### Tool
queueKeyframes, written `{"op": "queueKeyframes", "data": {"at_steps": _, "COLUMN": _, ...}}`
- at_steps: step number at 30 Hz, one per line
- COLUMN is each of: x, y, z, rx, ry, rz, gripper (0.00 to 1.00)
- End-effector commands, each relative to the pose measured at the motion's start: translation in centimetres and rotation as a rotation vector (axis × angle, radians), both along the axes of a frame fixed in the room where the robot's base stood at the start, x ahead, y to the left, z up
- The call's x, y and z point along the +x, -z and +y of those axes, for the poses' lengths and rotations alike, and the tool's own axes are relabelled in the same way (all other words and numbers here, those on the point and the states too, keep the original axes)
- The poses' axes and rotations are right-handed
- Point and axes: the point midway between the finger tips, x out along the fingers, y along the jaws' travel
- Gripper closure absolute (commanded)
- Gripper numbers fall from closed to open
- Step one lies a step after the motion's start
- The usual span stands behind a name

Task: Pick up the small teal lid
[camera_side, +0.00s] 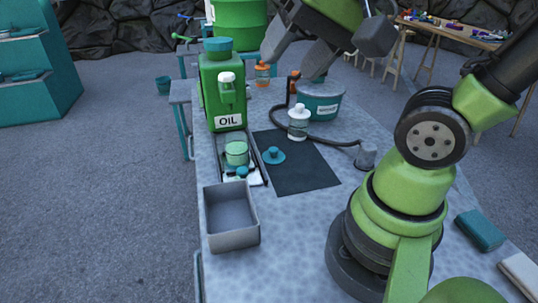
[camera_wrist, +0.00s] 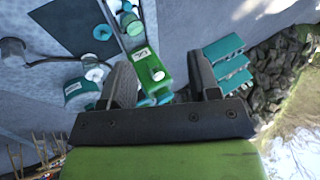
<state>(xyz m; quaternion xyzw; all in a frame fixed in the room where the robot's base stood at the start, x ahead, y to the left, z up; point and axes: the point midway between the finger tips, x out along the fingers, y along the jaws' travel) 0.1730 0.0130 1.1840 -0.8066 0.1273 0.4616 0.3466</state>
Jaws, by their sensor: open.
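The small teal lid (camera_side: 273,155), a round disc with a raised knob, lies on the dark mat (camera_side: 305,175) near its left edge. In the wrist view the lid (camera_wrist: 102,32) shows as a teal disc on the dark mat, left of my fingers. My gripper (camera_side: 292,66) is open and empty, high above the back of the bench and well away from the lid. Its two spread fingers show in the wrist view (camera_wrist: 163,68), with the green oil can seen beyond them. Nothing covers the lid.
A green oil can (camera_side: 222,95) stands behind the lid, left. A white bottle (camera_side: 298,124) and a teal tub (camera_side: 320,103) with a black hose stand behind right. A tray holds a pale green jar (camera_side: 236,153). A grey bin (camera_side: 231,216) sits in front. The mat's front is clear.

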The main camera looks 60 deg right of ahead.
Motion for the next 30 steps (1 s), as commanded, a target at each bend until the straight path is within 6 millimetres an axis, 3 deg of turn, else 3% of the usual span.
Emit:
{"op": "queueKeyframes", "data": {"at_steps": 5, "x": 5.0, "y": 2.4, "z": -3.6, "rx": 0.229, "ry": 0.534, "rz": 0.158, "gripper": 0.44}}
{"op": "queueKeyframes", "data": {"at_steps": 9, "x": 8.2, "y": 5.6, "z": -7.1, "rx": 0.402, "ry": 0.984, "rz": 0.246, "gripper": 0.44}}
{"op": "queueKeyframes", "data": {"at_steps": 13, "x": 10.2, "y": 9.7, "z": -10.7, "rx": 0.55, "ry": 1.409, "rz": 0.307, "gripper": 0.44}}
{"op": "queueKeyframes", "data": {"at_steps": 18, "x": 11.1, "y": 15.3, "z": -14.7, "rx": 0.702, "ry": 1.902, "rz": 0.34, "gripper": 0.44}}
{"op": "queueKeyframes", "data": {"at_steps": 24, "x": 10.9, "y": 19.3, "z": -17.0, "rx": 0.791, "ry": 2.222, "rz": 0.339, "gripper": 0.44}}
{"op": "queueKeyframes", "data": {"at_steps": 30, "x": 11.1, "y": 21.9, "z": -17.3, "rx": 0.804, "ry": 2.281, "rz": 0.34, "gripper": 0.44}}
